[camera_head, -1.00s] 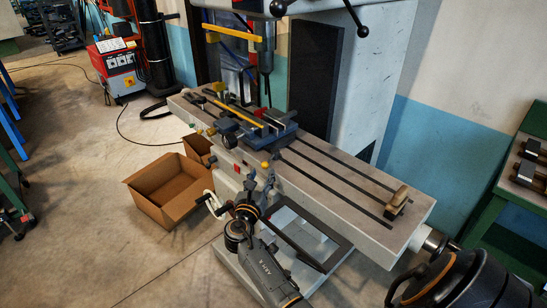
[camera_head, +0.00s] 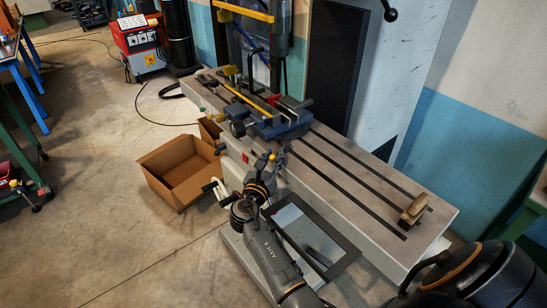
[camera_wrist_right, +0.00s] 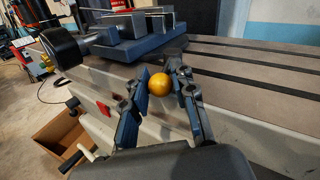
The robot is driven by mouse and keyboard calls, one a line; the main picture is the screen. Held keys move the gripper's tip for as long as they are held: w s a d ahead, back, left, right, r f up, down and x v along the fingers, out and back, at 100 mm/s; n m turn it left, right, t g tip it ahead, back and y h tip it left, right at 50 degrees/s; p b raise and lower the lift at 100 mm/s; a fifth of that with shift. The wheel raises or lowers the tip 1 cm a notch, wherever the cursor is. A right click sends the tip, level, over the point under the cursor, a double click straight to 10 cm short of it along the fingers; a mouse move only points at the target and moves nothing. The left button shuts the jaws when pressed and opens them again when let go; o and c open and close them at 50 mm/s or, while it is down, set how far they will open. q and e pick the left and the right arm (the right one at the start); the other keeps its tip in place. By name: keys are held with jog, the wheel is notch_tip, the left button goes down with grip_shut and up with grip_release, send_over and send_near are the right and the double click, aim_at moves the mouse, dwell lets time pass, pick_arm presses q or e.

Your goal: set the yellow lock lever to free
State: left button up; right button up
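The yellow ball knob (camera_head: 271,157) of the lock lever sits at the front side of the machine table, below the vise. In the right wrist view the knob (camera_wrist_right: 159,84) shows between the fingertips of my right gripper (camera_wrist_right: 161,78). The fingers stand apart on either side of it, and a narrow gap shows at its right. In the head view my right gripper (camera_head: 268,168) is at the knob. The lever's shaft is hidden behind the fingers and wrist. My left gripper is out of view.
A blue vise (camera_head: 280,123) with a yellow bar stands on the slotted table (camera_head: 345,165). A wooden-handled brush (camera_head: 413,208) lies near the table's right end. An open cardboard box (camera_head: 180,172) is on the floor at left. A crank handle (camera_wrist_right: 78,155) is close to my right gripper.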

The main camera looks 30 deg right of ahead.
aim_at(283, 166)
grip_shut()
jog(key=shift+s+d+r+t+p, duration=0.1)
jog(key=shift+s+r+t+p, duration=0.15)
jog(key=shift+p, duration=0.25)
jog(key=n+t+y+p, duration=0.1)
jog(key=s+d+n+t+y+p, duration=0.1)
jog(key=n+t+y+p, duration=0.1)
jog(key=s+n+t+y+p, duration=0.1)
jog(key=y, duration=0.1)
jog(key=shift+d+f+n, duration=0.15)
jog(key=shift+d+n, duration=0.15)
jog(key=shift+d, duration=0.05)
jog(key=shift+y, duration=0.4)
